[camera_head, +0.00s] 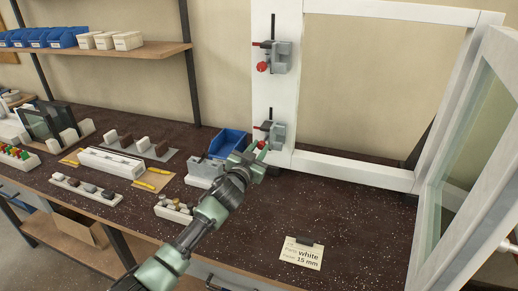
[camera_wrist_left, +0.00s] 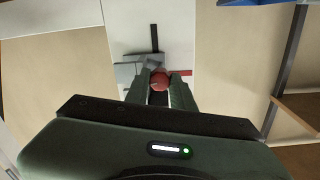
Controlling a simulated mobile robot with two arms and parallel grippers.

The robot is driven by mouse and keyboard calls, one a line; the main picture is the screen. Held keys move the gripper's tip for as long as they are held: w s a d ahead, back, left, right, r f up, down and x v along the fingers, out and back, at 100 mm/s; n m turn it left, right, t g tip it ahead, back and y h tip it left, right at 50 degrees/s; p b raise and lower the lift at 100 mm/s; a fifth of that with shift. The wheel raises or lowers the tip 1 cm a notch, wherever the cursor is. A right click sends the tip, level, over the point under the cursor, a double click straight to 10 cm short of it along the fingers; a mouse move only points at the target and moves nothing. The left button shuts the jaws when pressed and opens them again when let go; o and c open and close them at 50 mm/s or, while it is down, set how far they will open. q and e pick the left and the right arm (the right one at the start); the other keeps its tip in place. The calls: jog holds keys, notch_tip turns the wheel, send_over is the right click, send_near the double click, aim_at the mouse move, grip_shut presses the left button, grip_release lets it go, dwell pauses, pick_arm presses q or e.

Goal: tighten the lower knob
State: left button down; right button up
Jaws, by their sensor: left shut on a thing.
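Two grey clamps with red knobs are mounted one above the other on the white frame post (camera_head: 270,92). The upper clamp (camera_head: 281,58) has its red knob (camera_head: 262,67) clear of any gripper. The lower clamp (camera_head: 276,133) is partly hidden by my left gripper (camera_head: 260,152), which reaches it from the lower left. In the left wrist view, the fingers of my left gripper (camera_wrist_left: 160,92) are closed around the red lower knob (camera_wrist_left: 160,80), in front of the grey clamp body (camera_wrist_left: 127,72). My right gripper is in neither view.
A blue bin (camera_head: 229,142) and a grey block (camera_head: 203,172) stand just left of my left gripper. A glazed white sash (camera_head: 470,150) stands open at the right. A card reading "white 15 mm" (camera_head: 302,253) lies on the dark bench (camera_head: 345,215), with clear room around it.

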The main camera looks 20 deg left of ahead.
pick_arm(q)
jog(key=m+p, duration=0.1)
jog(key=m, duration=0.3)
jog(key=shift+r, duration=0.1)
jog(key=shift+m, duration=1.6)
jog(key=c, duration=1.2)
grip_release()
jog(key=shift+s+a, duration=0.2)
jog(key=shift+s, duration=3.75)
